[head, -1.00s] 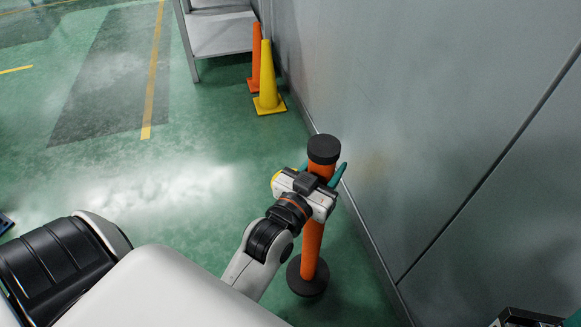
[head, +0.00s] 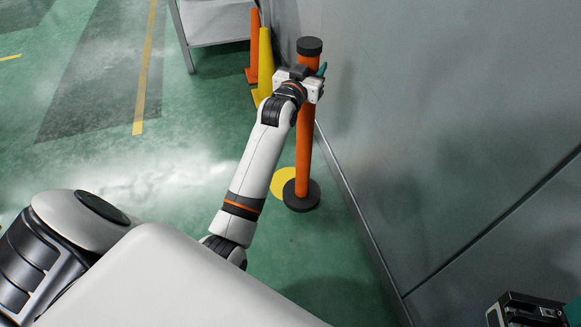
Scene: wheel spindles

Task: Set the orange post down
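The orange post (head: 304,150) has a black cap and a round black base (head: 301,196). It stands upright beside the grey wall. A yellow disc (head: 281,181) on the floor is partly hidden behind the base. I cannot tell whether the base touches the floor. My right gripper (head: 572,311) shows only in part at the bottom right corner, its opening out of view.
A yellow cone (head: 265,62) and an orange cone (head: 253,45) stand at the back, close to the wall (head: 440,130). A grey shelf (head: 215,25) is left of them. The green floor (head: 200,125) to the left is clear.

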